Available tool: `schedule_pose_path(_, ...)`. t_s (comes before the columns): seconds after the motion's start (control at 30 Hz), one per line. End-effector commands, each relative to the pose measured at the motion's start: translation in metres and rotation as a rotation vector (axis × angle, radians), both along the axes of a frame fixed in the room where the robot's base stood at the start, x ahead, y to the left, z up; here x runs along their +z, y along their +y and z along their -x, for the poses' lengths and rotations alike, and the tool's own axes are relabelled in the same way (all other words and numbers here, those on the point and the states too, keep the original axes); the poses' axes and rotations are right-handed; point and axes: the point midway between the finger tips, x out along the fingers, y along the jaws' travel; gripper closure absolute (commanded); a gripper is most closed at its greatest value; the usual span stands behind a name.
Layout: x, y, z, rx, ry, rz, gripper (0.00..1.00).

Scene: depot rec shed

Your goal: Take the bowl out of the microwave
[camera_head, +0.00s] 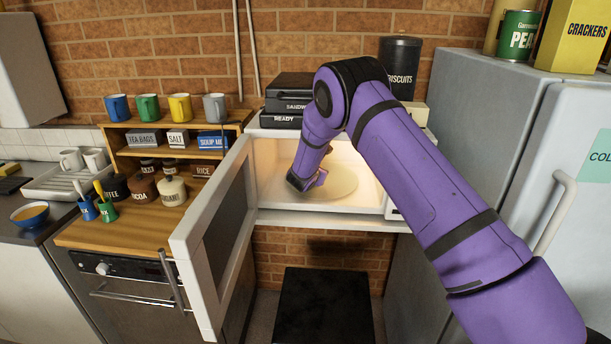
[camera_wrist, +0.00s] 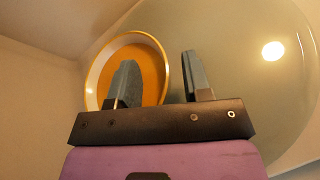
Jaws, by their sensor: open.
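The microwave (camera_head: 315,219) stands with its door (camera_head: 188,238) swung open to the left and its inside lit. My gripper (camera_head: 297,184) is inside it, over the left part of the turntable (camera_head: 342,188). In the wrist view the bowl (camera_wrist: 151,80), orange inside with a pale rim, sits at the left near the turntable's edge. My gripper (camera_wrist: 159,60) is open there. One finger shows over the bowl's inside and the other outside its right rim, with the rim between them in the picture. Contact cannot be told. In the head view I cannot make out the bowl behind my arm.
Another bowl (camera_head: 31,215), blue outside, stands on the left counter. A wooden worktop (camera_head: 120,237) with jars and cups lies left of the door. A fridge (camera_head: 480,120) stands close on the right. Black boxes (camera_head: 290,88) and a biscuit tin (camera_head: 399,68) stand on the microwave.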

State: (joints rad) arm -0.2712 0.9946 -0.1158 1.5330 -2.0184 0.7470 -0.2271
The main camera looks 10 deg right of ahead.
Motion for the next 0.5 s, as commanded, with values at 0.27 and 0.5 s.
schedule_pose_path(0.27,0.0,0.0002,0.0,0.0,0.0,0.0,0.76)
schedule_pose_path(0.5,-0.0008,0.0005,0.0004,0.001,0.001,0.0,1.0)
